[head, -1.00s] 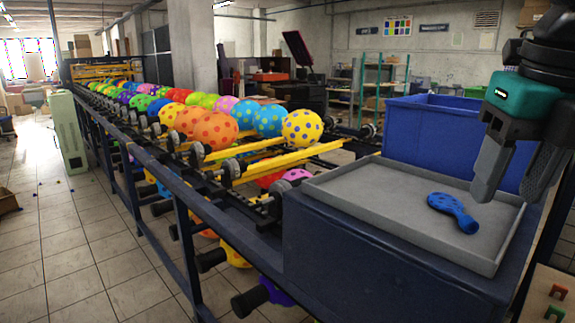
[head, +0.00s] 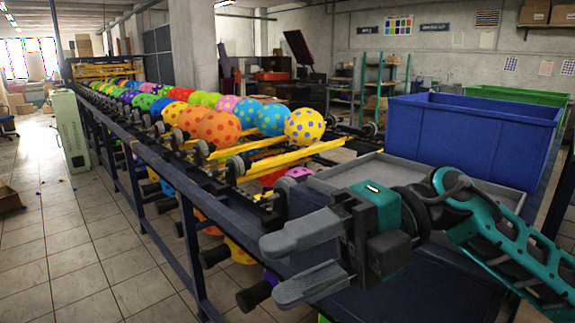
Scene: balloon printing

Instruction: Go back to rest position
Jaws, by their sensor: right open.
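My right gripper (head: 296,262) is in the lower middle of the head view, in front of the grey tray (head: 462,187). Its two grey fingers point left and stand apart, with nothing between them. Its teal and black arm comes in from the right and hides much of the tray. The blue balloon with dark dots is not visible now; the arm covers the part of the tray where it lay. My left gripper is not in view.
A blue bin (head: 470,133) stands behind the tray, with a green bin (head: 540,95) behind it. The balloon conveyor (head: 150,142) runs to the far left with several dotted balloons, the nearest a yellow one (head: 304,126). Open tiled floor (head: 60,255) lies at left.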

